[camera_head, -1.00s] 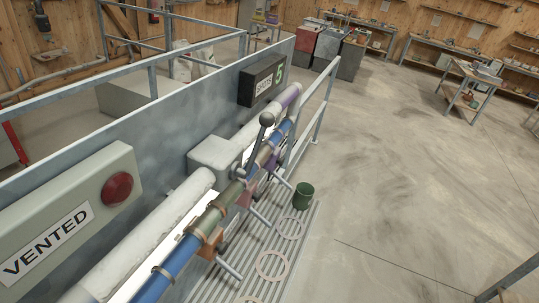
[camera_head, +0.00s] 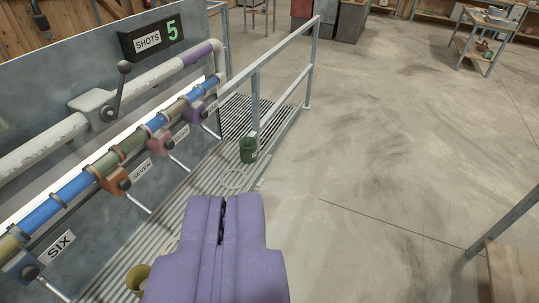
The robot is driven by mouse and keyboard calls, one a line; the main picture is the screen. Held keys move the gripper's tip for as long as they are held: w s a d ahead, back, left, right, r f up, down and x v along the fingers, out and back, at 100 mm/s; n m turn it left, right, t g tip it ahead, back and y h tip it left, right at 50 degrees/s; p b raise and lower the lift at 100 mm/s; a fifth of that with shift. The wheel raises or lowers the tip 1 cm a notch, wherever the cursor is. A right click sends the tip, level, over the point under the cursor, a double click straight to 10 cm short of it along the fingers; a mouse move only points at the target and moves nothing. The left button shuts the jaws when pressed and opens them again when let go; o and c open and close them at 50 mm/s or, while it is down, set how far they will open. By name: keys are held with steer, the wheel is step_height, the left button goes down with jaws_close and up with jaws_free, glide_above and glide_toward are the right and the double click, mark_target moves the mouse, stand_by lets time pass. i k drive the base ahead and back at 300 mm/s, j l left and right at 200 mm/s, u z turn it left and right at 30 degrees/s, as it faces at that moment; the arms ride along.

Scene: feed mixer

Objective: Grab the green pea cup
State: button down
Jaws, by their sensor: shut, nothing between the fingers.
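The green cup (camera_head: 249,150) stands upright on the grated walkway (camera_head: 205,180), near the foot of the railing, ahead of my gripper. My purple gripper (camera_head: 222,205) is at the bottom centre, its two fingers shut with nothing between them. It is apart from the cup, which lies farther off and slightly to the right of the fingertips.
A pipe rack with labelled valves (camera_head: 118,181) and a lever (camera_head: 121,88) runs along the left. A metal railing (camera_head: 256,98) stands behind the green cup. The concrete floor (camera_head: 390,130) is open at right. A grey post and wooden surface (camera_head: 515,270) are at lower right.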

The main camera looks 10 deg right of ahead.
mark_target(248, 145)
steer(key=i+l, duration=0.15)
steer(key=i, duration=0.35)
steer(key=i+l+u, duration=0.1)
steer(key=i, duration=0.45)
steer(key=i+l, duration=0.25)
steer(key=i, duration=0.25)
steer(key=i+l+u, duration=0.1)
steer(key=i, duration=0.4)
steer(key=i+l, duration=0.35)
steer(key=i, duration=0.15)
steer(key=i+l, duration=0.2)
steer(key=i, duration=0.35)
steer(key=u, duration=0.05)
